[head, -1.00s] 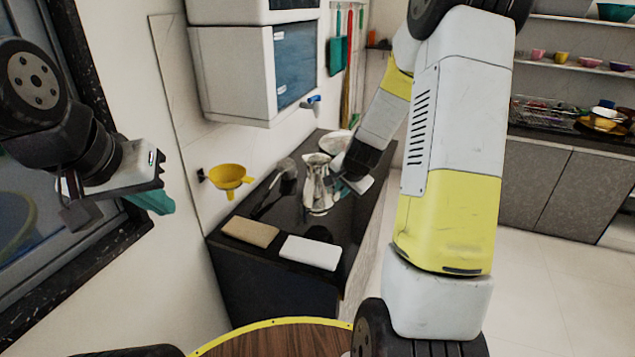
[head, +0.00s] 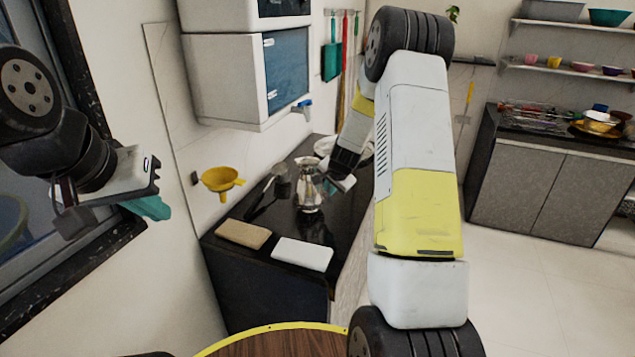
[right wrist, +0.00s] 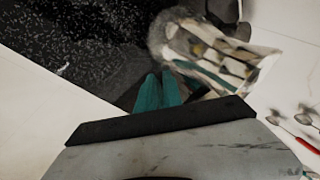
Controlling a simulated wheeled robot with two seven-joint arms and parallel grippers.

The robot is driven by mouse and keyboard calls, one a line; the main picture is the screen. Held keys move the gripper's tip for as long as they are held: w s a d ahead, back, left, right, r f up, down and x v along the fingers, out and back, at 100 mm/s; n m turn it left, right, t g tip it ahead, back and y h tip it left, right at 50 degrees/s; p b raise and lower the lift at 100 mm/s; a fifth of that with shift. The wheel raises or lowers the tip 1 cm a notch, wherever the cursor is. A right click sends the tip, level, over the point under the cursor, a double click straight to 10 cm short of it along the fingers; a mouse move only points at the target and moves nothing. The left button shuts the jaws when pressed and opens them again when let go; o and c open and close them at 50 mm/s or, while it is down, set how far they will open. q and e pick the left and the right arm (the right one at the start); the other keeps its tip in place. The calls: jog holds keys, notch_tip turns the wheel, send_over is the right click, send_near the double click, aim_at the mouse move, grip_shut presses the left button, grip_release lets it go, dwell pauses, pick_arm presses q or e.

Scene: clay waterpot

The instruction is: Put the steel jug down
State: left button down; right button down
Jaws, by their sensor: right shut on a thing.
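The steel jug (head: 309,192) is upright over the black counter (head: 262,222), with its reflection below it. I cannot tell whether its base touches the counter. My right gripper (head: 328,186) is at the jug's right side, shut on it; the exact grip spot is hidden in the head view. In the right wrist view the shiny jug (right wrist: 215,55) is blurred beyond the teal fingers (right wrist: 160,90). My left gripper (head: 150,207) hangs at the left by the window, away from the jug; its finger gap is not visible.
A brown board (head: 243,234) and a white board (head: 302,254) lie on the counter's front part. A dark-handled cup (head: 282,183) stands left of the jug and a white bowl (head: 325,146) behind. A yellow funnel (head: 220,179) hangs on the wall; a water filter (head: 240,75) is above.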

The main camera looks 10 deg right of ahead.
jog(key=c, duration=1.5)
grip_release()
jog(key=shift+f, duration=0.1)
jog(key=s+a+r+n+y, duration=0.1)
jog(key=s+a+r, duration=0.1)
jog(key=s+r, duration=0.55)
jog(key=s+a+r+n, duration=0.15)
jog(key=s+r, duration=0.35)
jog(key=r, duration=0.5)
jog(key=s+a+r+n, duration=0.2)
jog(key=s+n, duration=0.1)
jog(key=s, duration=0.5)
jog(key=s+a+r+n, duration=0.2)
jog(key=s+r, duration=0.1)
jog(key=s, duration=0.6)
jog(key=s+a+r+n+y, duration=0.1)
jog(key=s+a+r+n, duration=0.1)
jog(key=s, duration=0.7)
jog(key=shift+r+n+g, duration=0.4)
jog(key=shift+r+n, duration=0.35)
jog(key=shift+n, duration=0.1)
jog(key=shift+s, duration=0.1)
